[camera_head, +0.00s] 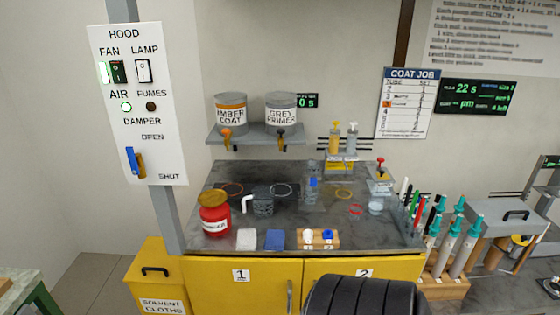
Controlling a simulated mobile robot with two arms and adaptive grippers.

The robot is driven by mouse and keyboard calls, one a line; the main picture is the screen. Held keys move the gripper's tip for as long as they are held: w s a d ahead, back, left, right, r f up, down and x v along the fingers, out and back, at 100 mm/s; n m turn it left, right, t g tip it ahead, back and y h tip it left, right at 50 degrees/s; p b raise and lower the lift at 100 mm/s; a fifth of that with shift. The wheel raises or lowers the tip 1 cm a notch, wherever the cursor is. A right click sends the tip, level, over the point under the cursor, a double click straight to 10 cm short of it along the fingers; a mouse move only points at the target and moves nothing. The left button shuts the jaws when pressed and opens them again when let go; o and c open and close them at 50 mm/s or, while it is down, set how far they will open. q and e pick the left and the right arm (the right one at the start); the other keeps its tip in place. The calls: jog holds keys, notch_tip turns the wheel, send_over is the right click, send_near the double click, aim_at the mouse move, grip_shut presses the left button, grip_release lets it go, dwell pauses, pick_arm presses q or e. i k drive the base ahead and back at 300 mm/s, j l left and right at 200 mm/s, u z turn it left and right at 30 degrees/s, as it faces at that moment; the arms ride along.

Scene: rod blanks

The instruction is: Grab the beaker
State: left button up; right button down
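The grey bench top (285,238) bears several vessels. A dark grey, see-through jug-like vessel (263,202) with a white handle on its left stands left of the middle, and a small clear cup (376,206) stands at the right. A tall clear cylinder (310,190) with a blue mark stands between them. Which of these is the beaker I cannot tell for sure. Neither of my grippers shows, and nothing is seen touching these vessels.
A red can (214,213) stands at the bench's left, with white (246,239) and blue (275,240) pads along the front. A wooden block (319,239) is beside them. A paint-can shelf (256,137) hangs above. A hood post (165,220) borders the left.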

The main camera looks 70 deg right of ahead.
aim_at(310, 194)
jog(key=z, duration=2.35)
jog(key=i+l+u, duration=0.8)
jog(key=i+j, duration=0.05)
